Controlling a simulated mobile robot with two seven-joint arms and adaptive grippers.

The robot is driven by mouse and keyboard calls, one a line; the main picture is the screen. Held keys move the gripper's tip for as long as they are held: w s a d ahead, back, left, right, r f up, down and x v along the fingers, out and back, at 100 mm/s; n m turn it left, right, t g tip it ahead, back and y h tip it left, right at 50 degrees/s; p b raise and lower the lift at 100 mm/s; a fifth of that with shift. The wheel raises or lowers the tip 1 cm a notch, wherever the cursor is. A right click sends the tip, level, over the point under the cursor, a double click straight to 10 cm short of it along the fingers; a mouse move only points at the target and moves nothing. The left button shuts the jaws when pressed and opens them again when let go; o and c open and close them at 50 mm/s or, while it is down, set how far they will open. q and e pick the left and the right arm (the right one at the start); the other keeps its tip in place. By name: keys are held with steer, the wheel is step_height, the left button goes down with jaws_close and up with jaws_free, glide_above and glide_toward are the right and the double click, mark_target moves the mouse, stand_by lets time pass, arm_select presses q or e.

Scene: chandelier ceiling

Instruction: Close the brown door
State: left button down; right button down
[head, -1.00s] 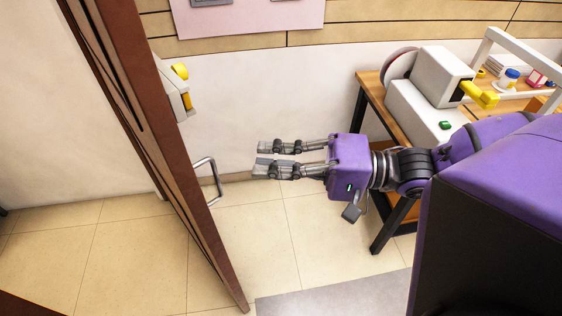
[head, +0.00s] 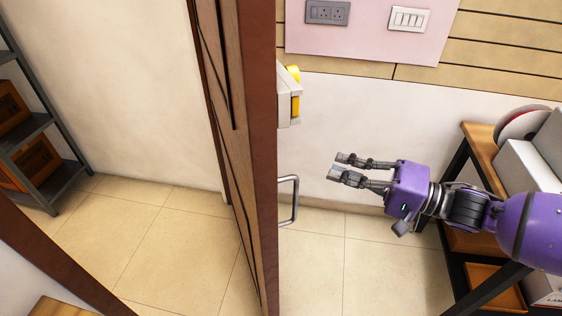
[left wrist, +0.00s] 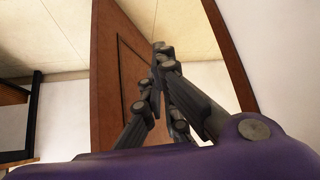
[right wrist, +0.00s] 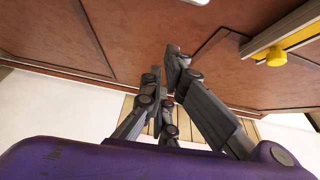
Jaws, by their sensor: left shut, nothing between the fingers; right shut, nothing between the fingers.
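The brown door (head: 262,160) stands ajar, seen nearly edge-on in the head view, with a metal bar handle (head: 294,200) on its right face. My right gripper (head: 338,167) is shut and empty, to the right of the door and apart from the handle in the picture. In the right wrist view its fingertips (right wrist: 166,62) point toward the brown door surface (right wrist: 130,40). My left gripper is outside the head view. In the left wrist view its fingertips (left wrist: 161,55) are together and empty, in front of a brown panelled surface (left wrist: 120,70).
A grey box with a yellow part (head: 289,95) shows just beyond the door edge. A wooden desk with black legs (head: 480,140) stands at right, near my right arm. A dark shelf (head: 45,150) with orange crates is at left. Tiled floor (head: 345,260) is clear between door and desk.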

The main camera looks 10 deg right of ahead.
arm_select(q)
steer(key=shift+w+d+r+p, duration=0.15)
steer(key=shift+w+r+p, duration=0.05)
steer(key=shift+r+p, duration=0.6)
arm_select(e)
steer(key=s+a+x, duration=0.1)
steer(key=s+x, duration=0.1)
steer(key=x, duration=1)
steer(key=shift+a+r, duration=0.2)
steer(key=shift+a, duration=0.45)
